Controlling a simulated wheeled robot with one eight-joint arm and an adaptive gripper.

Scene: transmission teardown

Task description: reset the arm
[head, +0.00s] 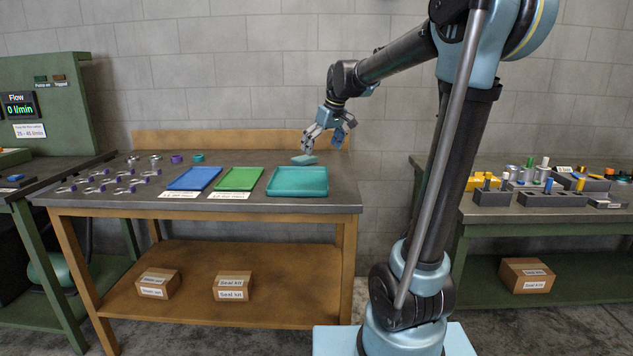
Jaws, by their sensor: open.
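My gripper (323,138) hangs at the end of my arm over the back right part of the middle workbench. Its fingers are open and point down.
The middle bench (333,196) bears a blue tray (194,178), a green tray (239,179), a teal tray (297,181) and several small metal parts at left. The right bench (480,212) holds blocks with coloured parts. A green flow panel (60,100) stands at far left.

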